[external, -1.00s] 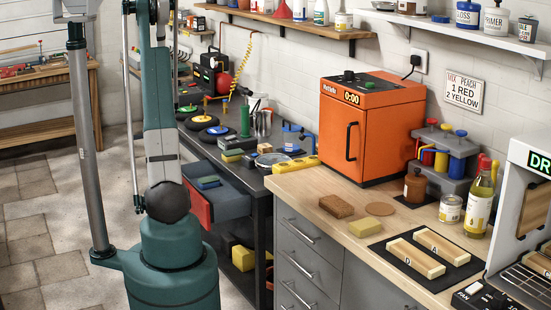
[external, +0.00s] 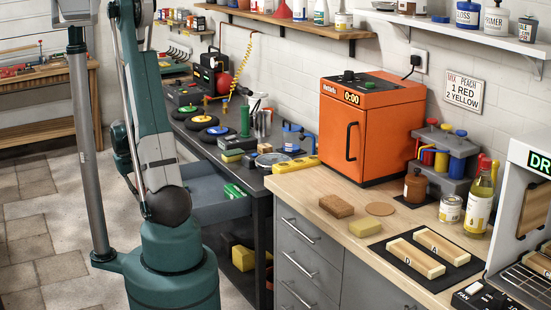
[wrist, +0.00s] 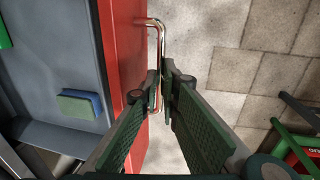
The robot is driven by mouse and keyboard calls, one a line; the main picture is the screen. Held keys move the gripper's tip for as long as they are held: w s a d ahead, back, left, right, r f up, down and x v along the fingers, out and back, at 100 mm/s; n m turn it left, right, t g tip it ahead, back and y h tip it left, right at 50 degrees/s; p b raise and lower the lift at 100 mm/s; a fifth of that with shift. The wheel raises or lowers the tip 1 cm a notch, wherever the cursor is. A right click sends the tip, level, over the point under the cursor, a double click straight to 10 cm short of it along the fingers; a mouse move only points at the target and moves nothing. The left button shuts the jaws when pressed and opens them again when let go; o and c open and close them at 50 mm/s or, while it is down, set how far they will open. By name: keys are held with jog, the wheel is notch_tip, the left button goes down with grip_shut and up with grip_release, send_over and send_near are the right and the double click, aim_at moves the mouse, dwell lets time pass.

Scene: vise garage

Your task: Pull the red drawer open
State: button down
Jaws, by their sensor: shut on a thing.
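The red drawer front (wrist: 126,60) fills the left middle of the wrist view. Its metal bar handle (wrist: 159,40) stands out to the right of it. My gripper (wrist: 163,88) is shut on the handle, with one dark finger on each side of the bar. The drawer stands well out from the dark workbench. Its grey tray (external: 222,208) shows in the external view, while my arm hides the red front and my gripper there.
The dark workbench (external: 264,163) holds several tools and discs. A wooden counter (external: 333,214) with an orange oven (external: 371,128) stands to its right. Tiled floor (wrist: 215,65) is clear beside the handle. A green and red object (wrist: 300,140) is at the wrist view's right edge.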

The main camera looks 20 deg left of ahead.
jog(key=c, duration=2.6)
grip_release()
jog(key=shift+o, duration=0.2)
notch_tip(320, 180, up, 12)
jog(key=s+a, duration=0.1)
jog(key=shift+s+a+f, duration=0.15)
jog(key=shift+s+a, duration=0.15)
